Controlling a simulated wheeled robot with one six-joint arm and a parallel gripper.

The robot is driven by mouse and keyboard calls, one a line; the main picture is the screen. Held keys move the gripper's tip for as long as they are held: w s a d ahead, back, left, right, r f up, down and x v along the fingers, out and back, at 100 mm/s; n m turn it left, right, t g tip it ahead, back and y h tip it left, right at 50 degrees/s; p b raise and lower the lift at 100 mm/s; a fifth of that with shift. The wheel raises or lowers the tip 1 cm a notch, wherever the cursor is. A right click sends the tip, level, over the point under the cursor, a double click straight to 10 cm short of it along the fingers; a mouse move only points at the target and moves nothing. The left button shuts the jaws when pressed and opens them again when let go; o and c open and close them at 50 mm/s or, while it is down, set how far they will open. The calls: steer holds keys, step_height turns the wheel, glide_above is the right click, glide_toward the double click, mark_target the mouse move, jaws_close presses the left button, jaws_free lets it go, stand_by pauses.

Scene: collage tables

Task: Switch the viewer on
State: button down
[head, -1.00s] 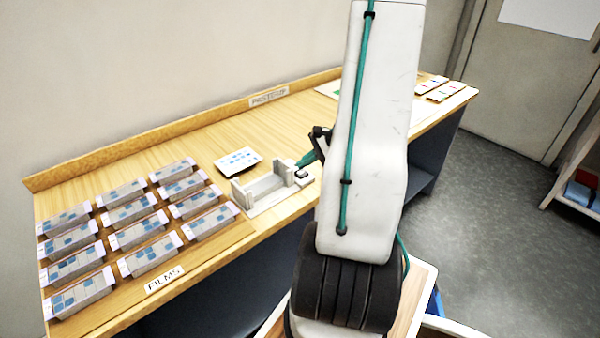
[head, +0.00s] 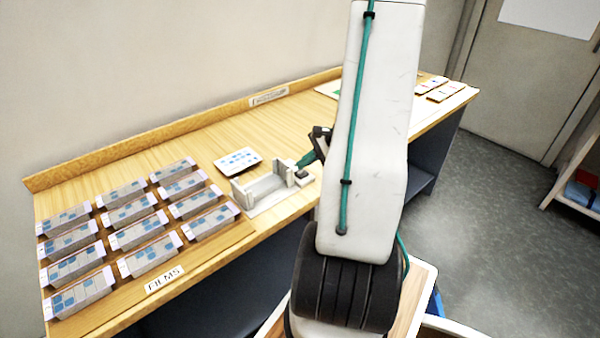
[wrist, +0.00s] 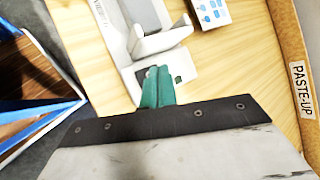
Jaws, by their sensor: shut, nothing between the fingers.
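The viewer (head: 264,189) is a pale grey cradle with upright ends on a light base plate, standing on the wooden table. In the wrist view the viewer (wrist: 151,38) lies just beyond my fingers, with a small dark patch at its near end. My gripper (wrist: 158,72) has green fingers, shut with nothing between them. The fingertips are over the near end of the viewer's base, beside the dark patch. I cannot tell whether they touch it. In the head view my arm hides part of the gripper, and the green fingers (head: 306,159) show at the viewer's right end.
A card with blue pictures (head: 238,160) lies behind the viewer. Several film strips (head: 139,232) lie in rows at the left, by a FILMS label (head: 164,280). A PASTE-UP label (wrist: 302,90) is on the back ledge. Small cards (head: 440,92) lie at the far right.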

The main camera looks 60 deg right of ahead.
mark_target(305, 172)
steer(key=shift+f, duration=0.2)
stand_by(0.4)
steer(key=shift+f, duration=0.3)
steer(key=shift+f, duration=0.2)
stand_by(0.4)
steer(key=shift+r, duration=0.7)
steer(key=shift+r, duration=3)
